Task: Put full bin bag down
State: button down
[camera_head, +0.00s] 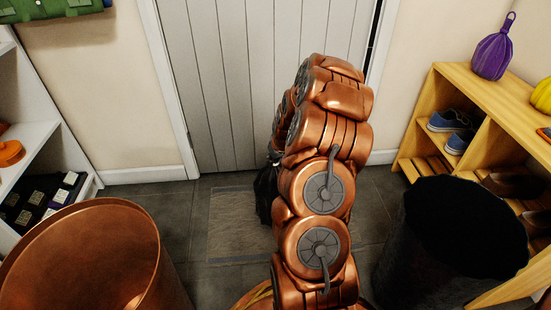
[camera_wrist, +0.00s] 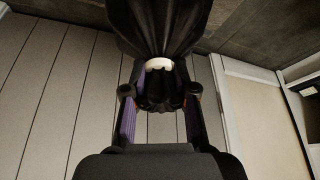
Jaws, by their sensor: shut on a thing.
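The black bin bag (camera_wrist: 160,30) hangs from my gripper (camera_wrist: 160,95) in the wrist view. A white tie circles its gathered neck, and the two fingers are closed around the bunched top. In the head view a part of the bag (camera_head: 265,195) shows to the left of my arm, in front of the grey door and over the floor mat. The arm hides the rest of it and most of the gripper there. I cannot tell whether the bag's bottom touches the floor.
A floor mat (camera_head: 232,225) lies before the closed grey door (camera_head: 225,80). A copper-coloured round container (camera_head: 85,265) stands at front left, a dark bin (camera_head: 420,270) at front right. A wooden shoe shelf (camera_head: 442,95) stands right, a white shelf (camera_head: 60,150) left.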

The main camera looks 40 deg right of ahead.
jog(key=shift+f, duration=0.4)
jog(key=c, duration=0.9)
grip_release()
jog(key=shift+f, duration=0.15)
